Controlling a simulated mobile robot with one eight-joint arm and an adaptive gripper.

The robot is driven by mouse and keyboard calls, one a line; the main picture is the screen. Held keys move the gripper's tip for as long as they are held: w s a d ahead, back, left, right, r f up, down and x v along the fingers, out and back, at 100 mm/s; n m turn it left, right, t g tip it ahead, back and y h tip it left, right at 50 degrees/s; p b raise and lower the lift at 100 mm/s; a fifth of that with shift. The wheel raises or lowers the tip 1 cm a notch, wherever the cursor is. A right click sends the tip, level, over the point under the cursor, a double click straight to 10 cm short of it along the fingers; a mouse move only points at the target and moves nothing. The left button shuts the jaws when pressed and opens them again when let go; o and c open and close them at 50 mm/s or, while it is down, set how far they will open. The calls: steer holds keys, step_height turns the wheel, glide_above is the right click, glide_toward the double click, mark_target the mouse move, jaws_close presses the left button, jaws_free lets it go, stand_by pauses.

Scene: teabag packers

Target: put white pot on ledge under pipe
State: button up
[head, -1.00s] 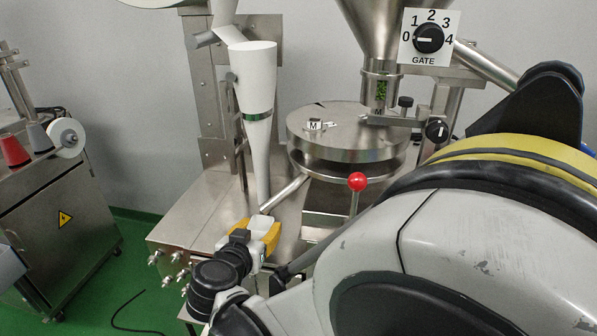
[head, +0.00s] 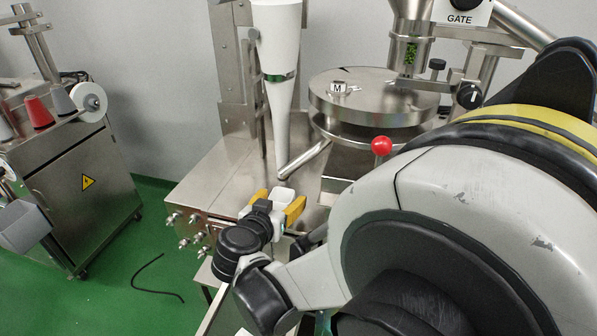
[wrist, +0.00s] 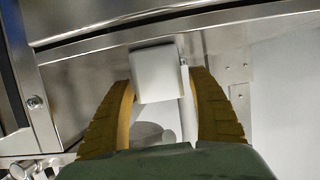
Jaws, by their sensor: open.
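The white pot (head: 284,195) is a small, open-topped white vessel. In the head view it sits just below the lower end of the slanted steel pipe (head: 304,160), at the front edge of the steel machine top; the ledge under it is largely hidden. My gripper (head: 281,203) is open, with its yellow fingers spread on either side of the pot. In the wrist view the pot (wrist: 158,75) is between the fingertips, with a narrow gap on the right. I cannot tell whether the left finger touches it.
A red-knobbed lever (head: 381,146) and a round steel turntable (head: 372,100) are to the right. A white funnel tube (head: 278,90) stands behind the pot. Fittings (head: 190,228) stick out at the front left.

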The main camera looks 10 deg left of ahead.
steer(key=shift+s+r, duration=0.2)
steer(key=d+p+v, duration=0.1)
steer(key=p+v, duration=0.2)
steer(key=v, duration=0.8)
steer(key=shift+s+a+p, duration=0.25)
steer(key=shift+a+p, duration=0.1)
steer(key=shift+a, duration=0.15)
steer(key=shift+r, duration=0.1)
